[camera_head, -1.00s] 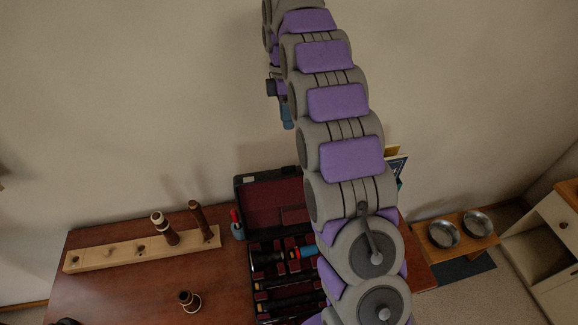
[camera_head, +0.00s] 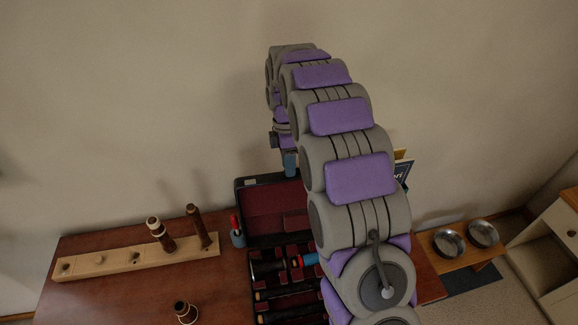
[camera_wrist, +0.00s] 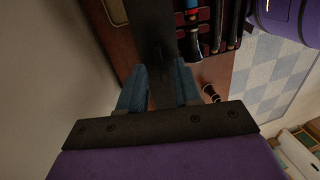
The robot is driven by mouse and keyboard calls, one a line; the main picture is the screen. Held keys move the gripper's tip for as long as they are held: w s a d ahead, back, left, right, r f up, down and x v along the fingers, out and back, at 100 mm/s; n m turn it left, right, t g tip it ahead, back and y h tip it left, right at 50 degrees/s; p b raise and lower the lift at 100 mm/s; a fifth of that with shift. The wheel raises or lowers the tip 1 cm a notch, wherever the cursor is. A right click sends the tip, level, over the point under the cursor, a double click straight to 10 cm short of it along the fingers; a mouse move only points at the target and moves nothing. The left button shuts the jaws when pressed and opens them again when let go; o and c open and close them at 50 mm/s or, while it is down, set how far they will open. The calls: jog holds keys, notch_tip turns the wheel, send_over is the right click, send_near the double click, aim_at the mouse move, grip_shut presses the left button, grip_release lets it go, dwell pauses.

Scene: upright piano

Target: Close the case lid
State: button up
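The instrument case (camera_head: 253,292) lies open on the table, with dark parts in its red-lined compartments. Its lid (camera_head: 265,208) stands raised at the back, red lining showing. My arm hides the right part of both. My gripper (camera_head: 290,164) points down above the lid's top edge in the head view, seemingly close but apart. In the wrist view my gripper's blue fingers (camera_wrist: 160,90) are spread, with a dark bar between them; I cannot tell whether the bar is lid or gripper part. Part of the case's contents (camera_wrist: 205,25) shows at the top there.
A wooden peg stand (camera_head: 135,257) with upright pieces is on the table's left. A dark round piece (camera_head: 186,312) stands nearer. Metal bowls (camera_head: 448,243) sit on a low stand at right. The wall is behind.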

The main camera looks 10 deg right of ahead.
jog(key=shift+s+a+f, duration=0.1)
jog(key=shift+f, duration=0.2)
jog(key=shift+d, duration=0.4)
jog(key=shift+c, duration=0.4)
jog(key=c, duration=0.3)
jog(key=shift+a, duration=0.15)
grip_shut()
